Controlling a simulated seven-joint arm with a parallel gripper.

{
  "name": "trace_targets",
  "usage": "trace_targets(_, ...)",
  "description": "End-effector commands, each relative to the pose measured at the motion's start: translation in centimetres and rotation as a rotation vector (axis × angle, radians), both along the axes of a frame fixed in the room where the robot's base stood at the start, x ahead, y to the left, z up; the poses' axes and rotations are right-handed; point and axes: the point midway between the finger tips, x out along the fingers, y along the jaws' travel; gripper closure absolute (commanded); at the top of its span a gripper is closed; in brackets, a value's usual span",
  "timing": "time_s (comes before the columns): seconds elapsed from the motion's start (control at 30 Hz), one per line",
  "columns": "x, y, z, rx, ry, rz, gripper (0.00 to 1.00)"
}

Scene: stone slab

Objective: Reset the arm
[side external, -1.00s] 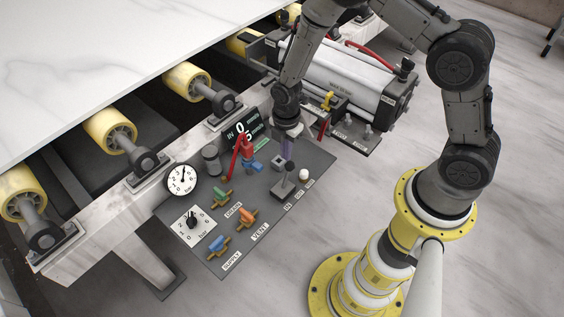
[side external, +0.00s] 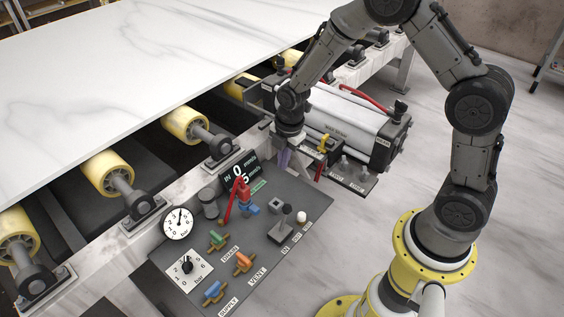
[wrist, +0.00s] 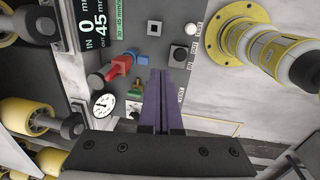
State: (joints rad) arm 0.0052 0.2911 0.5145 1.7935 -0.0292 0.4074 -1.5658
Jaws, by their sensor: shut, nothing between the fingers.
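My gripper (side external: 284,158) is at the end of my arm, above the far edge of the dark control panel (side external: 262,262). Its purple fingers point down and are shut with nothing between them. In the wrist view the closed fingers (wrist: 163,74) stand in front of the panel (wrist: 152,14). My gripper appears apart from the lever and the valves.
The panel carries a red-and-blue valve (side external: 244,196), a black lever (side external: 284,215), a gauge (side external: 178,223), a dial (side external: 187,267) and small coloured handles. A cylinder (side external: 345,125) is behind my gripper. A white slab (side external: 120,70) rests over yellow rollers (side external: 186,124).

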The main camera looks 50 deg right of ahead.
Motion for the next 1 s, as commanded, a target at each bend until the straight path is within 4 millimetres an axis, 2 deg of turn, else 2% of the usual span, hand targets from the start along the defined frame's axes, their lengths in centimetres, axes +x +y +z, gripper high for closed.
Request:
trace_targets(0.03, 0.7, 0.0, 3.1, 0.000, -0.065, 0.000, 1.00)
trace_targets(0.1, 0.8, 0.1, 7.2, 0.003, -0.137, -0.011, 1.00)
trace_targets(0.23, -0.7, 0.1, 14.1, 0.027, -0.248, -0.103, 1.00)
trace_targets(0.4, -5.1, 0.2, 21.3, 0.099, -0.363, -0.297, 1.00)
trace_targets(0.5, -8.6, 0.2, 24.4, 0.160, -0.414, -0.439, 1.00)
trace_targets(0.6, -12.5, 0.3, 26.5, 0.237, -0.451, -0.606, 1.00)
trace_targets(0.7, -16.9, 0.3, 27.5, 0.329, -0.467, -0.806, 1.00)
trace_targets(0.83, -21.5, 0.4, 26.6, 0.433, -0.431, -1.082, 1.00)
trace_targets(0.9, -23.1, 0.4, 25.7, 0.463, -0.389, -1.215, 1.00)
trace_targets(1.0, -24.2, 0.5, 24.2, 0.473, -0.322, -1.370, 1.00)
